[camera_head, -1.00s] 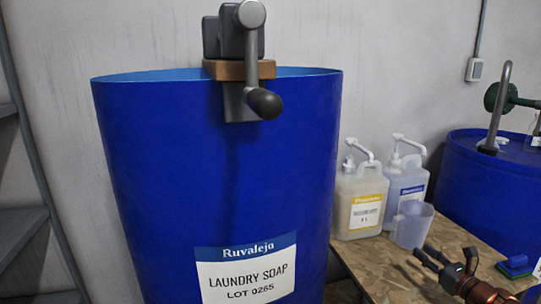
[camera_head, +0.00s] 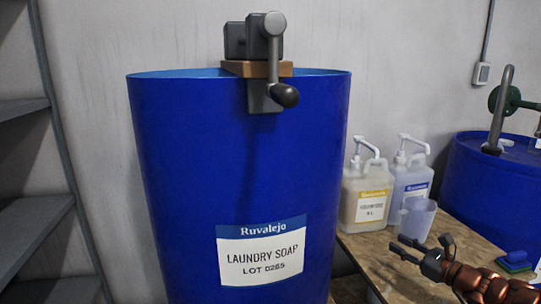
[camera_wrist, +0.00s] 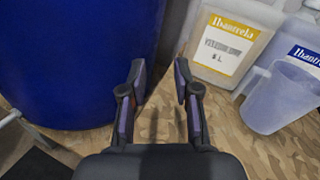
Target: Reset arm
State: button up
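My gripper (camera_head: 421,247) is at the lower right of the head view, above the wooden table (camera_head: 378,262). In the wrist view my gripper (camera_wrist: 158,78) has its two fingers apart with nothing between them. A large blue drum (camera_head: 180,190) labelled "Laundry Soap" stands in the middle of the head view and fills the left of the wrist view (camera_wrist: 70,50). A grey lever device (camera_head: 262,60) is clamped on its rim. A translucent measuring jug (camera_head: 416,218) stands on the table beyond my gripper, apart from it.
A yellow-labelled pump bottle (camera_head: 366,205) and a blue-labelled pump bottle (camera_head: 409,180) stand behind the jug. A blue and green sponge (camera_head: 515,261) lies at the table's right. A second blue drum (camera_head: 488,190) stands behind. Grey shelves (camera_head: 30,225) are at the left.

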jog(key=s+a+r+n+g+y, duration=0.1)
jog(key=s+a+n+g, duration=0.35)
jog(key=a, duration=0.35)
jog(key=s+a+r+n+g+y, duration=0.1)
jog(key=s+a+n+g, duration=0.2)
jog(key=a+n, duration=0.35)
jog(key=s+a+r+n+g+y, duration=0.1)
jog(key=s+a+n+g, duration=0.25)
jog(key=a, duration=0.65)
jog(key=s+a+f+n+g+h, duration=0.2)
jog(key=s+f+n+g+h, duration=0.15)
jog(key=s, duration=0.65)
jog(key=s+a+f+n+g+h, duration=0.1)
jog(key=s+f+n+g+h, duration=0.3)
jog(key=s, duration=0.6)
jog(key=s+d+r+n+t+h, duration=0.1)
jog(key=s+d+r+n+h, duration=0.1)
jog(key=s+d+n+h, duration=0.6)
notch_tip(320, 180, up, 24)
jog(key=s+d+m+y+p, duration=0.1)
jog(key=s+m+y+p, duration=0.1)
jog(key=p, duration=2.1)
jog(key=shift+s+d+m+t+p, duration=0.15)
jog(key=shift+s+m+t+p, duration=0.25)
jog(key=shift+m, duration=0.3)
